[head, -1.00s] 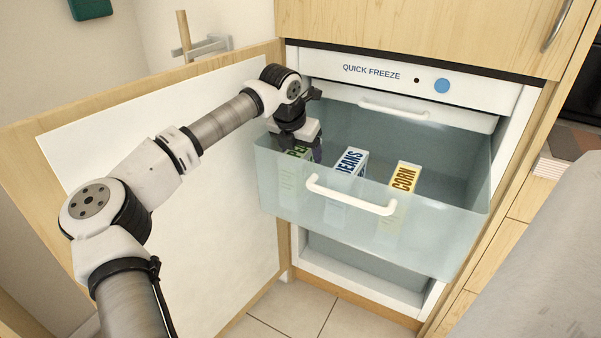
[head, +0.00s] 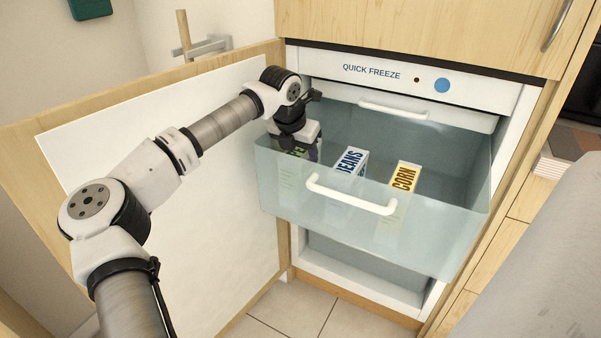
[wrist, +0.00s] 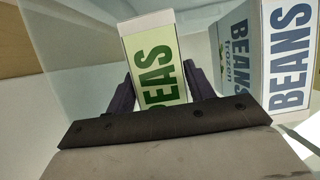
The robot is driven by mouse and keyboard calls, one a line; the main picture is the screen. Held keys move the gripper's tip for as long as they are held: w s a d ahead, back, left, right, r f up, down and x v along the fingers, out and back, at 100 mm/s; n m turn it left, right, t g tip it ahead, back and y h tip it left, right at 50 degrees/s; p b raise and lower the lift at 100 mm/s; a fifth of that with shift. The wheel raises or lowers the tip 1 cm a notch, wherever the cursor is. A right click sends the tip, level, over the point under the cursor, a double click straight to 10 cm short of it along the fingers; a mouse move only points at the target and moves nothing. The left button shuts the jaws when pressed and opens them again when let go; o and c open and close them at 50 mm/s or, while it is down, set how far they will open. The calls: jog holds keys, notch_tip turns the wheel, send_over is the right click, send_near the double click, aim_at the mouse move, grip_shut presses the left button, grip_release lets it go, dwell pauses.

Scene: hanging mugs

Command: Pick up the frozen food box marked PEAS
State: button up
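The PEAS box (wrist: 152,62), pale with green letters, stands in the clear freezer drawer (head: 290,195) at its left end. In the head view the box (head: 298,153) is partly hidden by my gripper (head: 299,150). In the wrist view my gripper (wrist: 160,72) has one dark finger on each side of the box, close to its sides. It looks open around the box; I cannot tell whether either finger touches it. The lower part of the box is hidden in the wrist view.
The BEANS box (head: 350,163) stands just right of the PEAS box, and the CORN box (head: 404,178) farther right. The drawer's front wall with its white handle (head: 350,196) is near my gripper. The open freezer door (head: 215,220) is at the left.

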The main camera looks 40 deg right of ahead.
grip_shut()
jog(key=shift+r, duration=0.1)
